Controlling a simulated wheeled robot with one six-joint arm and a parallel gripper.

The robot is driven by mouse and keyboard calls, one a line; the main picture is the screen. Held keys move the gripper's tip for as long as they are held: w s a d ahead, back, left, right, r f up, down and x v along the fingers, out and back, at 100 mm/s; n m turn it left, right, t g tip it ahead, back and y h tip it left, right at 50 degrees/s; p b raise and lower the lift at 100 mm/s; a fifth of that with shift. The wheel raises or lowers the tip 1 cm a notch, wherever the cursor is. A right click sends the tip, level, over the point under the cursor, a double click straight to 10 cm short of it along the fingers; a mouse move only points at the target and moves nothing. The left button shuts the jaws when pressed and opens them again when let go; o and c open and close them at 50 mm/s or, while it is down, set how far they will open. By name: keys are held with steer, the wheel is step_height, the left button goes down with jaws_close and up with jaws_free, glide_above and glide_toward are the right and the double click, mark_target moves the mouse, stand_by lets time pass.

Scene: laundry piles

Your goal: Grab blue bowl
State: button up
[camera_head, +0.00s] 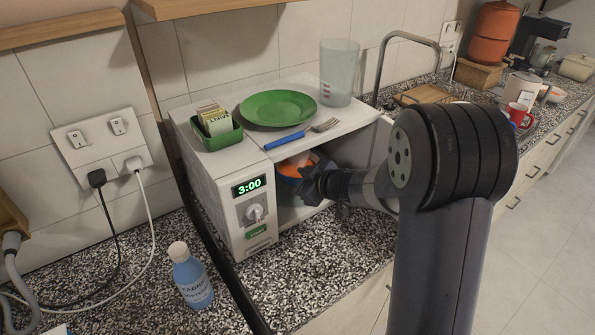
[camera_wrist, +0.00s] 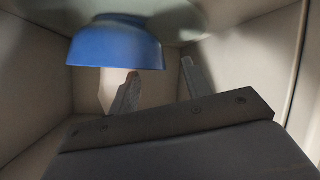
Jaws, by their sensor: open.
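The blue bowl (camera_head: 291,168) sits inside the open microwave (camera_head: 226,191), with something orange in it. My arm reaches in from the right, and my gripper (camera_head: 318,182) is at the microwave's opening, in front of the bowl and partly hiding it. In the wrist view the blue bowl (camera_wrist: 115,45) is at the upper left, beyond the fingers. My gripper (camera_wrist: 160,85) shows two fingers apart with nothing between them. The left finger is near the bowl's lower right edge; I cannot tell whether they touch.
A green plate (camera_head: 278,108), a blue-handled fork (camera_head: 301,134), a green container (camera_head: 218,134) and a clear pitcher (camera_head: 339,72) stand on the microwave. A blue bottle (camera_head: 190,275) stands on the speckled counter at front left. The microwave's inner walls (camera_wrist: 250,70) are close around my gripper.

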mark_target(295, 179)
steer(key=shift+d+x, duration=0.15)
steer(key=shift+x, duration=1.15)
steer(key=shift+d+x, duration=0.15)
steer(key=shift+x, duration=1.2)
steer(key=shift+w+f, duration=0.15)
steer(key=shift+c, duration=0.6)
jaws_close()
